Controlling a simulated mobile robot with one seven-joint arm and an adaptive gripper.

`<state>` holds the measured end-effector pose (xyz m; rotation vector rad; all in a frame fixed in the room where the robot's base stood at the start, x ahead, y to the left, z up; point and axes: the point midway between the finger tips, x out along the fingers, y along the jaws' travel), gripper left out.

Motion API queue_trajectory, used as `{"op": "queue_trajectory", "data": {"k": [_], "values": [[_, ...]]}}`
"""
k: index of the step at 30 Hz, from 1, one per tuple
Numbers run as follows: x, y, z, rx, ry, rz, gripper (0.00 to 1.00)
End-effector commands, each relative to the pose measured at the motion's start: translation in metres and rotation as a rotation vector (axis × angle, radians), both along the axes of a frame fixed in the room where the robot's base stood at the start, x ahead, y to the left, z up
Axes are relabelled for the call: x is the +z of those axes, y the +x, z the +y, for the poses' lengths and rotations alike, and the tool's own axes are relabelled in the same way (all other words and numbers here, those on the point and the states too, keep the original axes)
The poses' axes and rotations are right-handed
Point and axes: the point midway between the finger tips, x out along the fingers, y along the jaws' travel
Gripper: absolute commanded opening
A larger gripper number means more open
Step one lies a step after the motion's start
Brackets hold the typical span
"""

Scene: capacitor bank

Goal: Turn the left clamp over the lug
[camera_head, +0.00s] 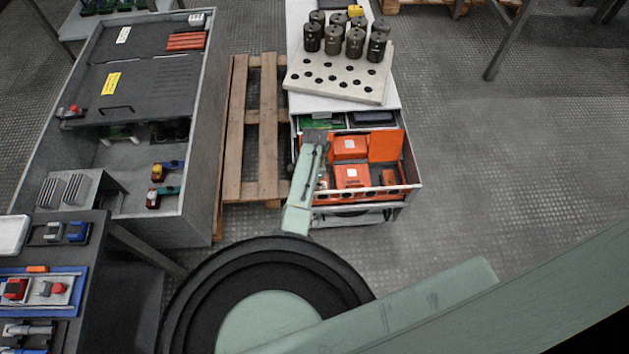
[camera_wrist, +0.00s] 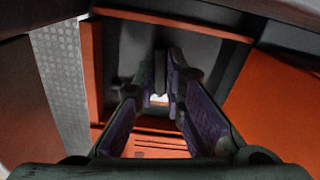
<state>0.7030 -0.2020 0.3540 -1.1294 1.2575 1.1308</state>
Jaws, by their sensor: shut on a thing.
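My gripper (camera_wrist: 164,88) has its two purple-padded fingers drawn together in the wrist view. A narrow dark upright piece (camera_wrist: 160,68) shows between the fingertips; it looks like the left clamp, but the fingers hide most of it. A small pale and orange patch shows just below it between the fingers. I cannot make out the lug or how far the clamp is turned. In the head view my arm reaches to the left side of the open drawer (camera_head: 365,198), and the wrist hides the fingertips there.
In the drawer are orange boxes (camera_head: 352,176) and a raised orange panel (camera_head: 385,146). Above it a pale holed block (camera_head: 340,84) bears several dark cylinders. A wooden pallet (camera_head: 235,135) and a grey cabinet (camera_head: 205,150) stand to the left. The floor at right is clear.

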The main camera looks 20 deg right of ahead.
Motion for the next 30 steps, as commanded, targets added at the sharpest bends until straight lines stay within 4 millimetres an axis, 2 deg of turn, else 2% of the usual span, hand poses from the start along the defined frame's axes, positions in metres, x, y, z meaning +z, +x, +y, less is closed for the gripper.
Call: {"op": "queue_trajectory", "data": {"k": [12, 28, 29, 30], "values": [[0.0011, 0.0008, -0.0011, -0.170, -0.003, -0.002, 0.00], [0.0010, 0.0006, -0.0014, -0.192, -0.002, -0.002, 0.00], [0.0010, 0.0006, -0.0014, -0.192, -0.002, -0.002, 0.13], [0.0010, 0.0006, -0.0013, -0.191, -0.002, -0.002, 0.15]]}}
